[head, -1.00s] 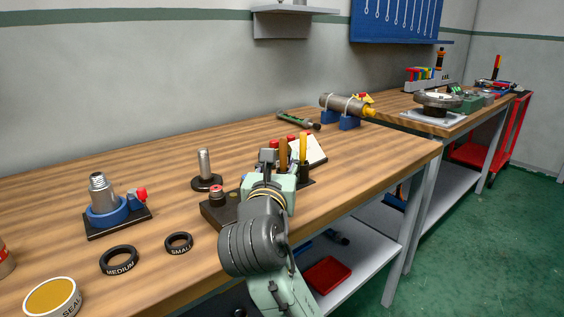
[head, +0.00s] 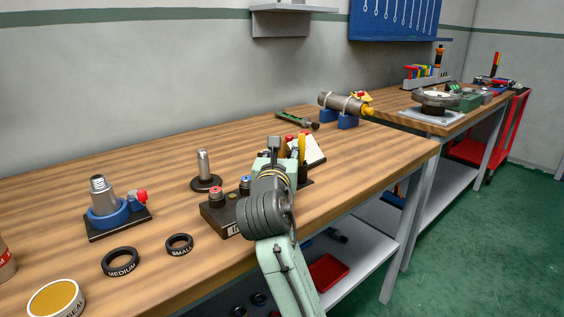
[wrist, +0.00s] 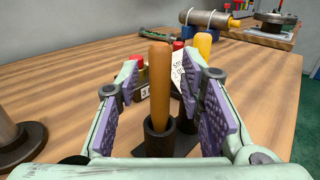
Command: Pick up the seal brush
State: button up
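In the wrist view a brown-orange handle (wrist: 159,85), which looks like the seal brush, stands upright in a dark cup holder (wrist: 159,138). Its lower end is hidden in the cup. A yellow handle (wrist: 202,45) stands behind it and also shows in the head view (head: 301,148). My gripper (wrist: 163,98) is open, with a purple-padded finger on each side of the brown handle and a gap on both sides. In the head view my gripper (head: 275,145) and arm hide the brown handle.
A black block with red (head: 216,192) and blue buttons sits left of my gripper. A white sloped card (head: 315,150) stands close behind it. A metal post (head: 204,170) and black rings marked MEDIUM (head: 120,262) and SMALL (head: 180,244) are farther left. The bench front right is clear.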

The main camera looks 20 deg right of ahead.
grip_shut()
jog(key=shift+r, duration=0.1)
dwell(0.3)
jog(key=shift+r, duration=4.9)
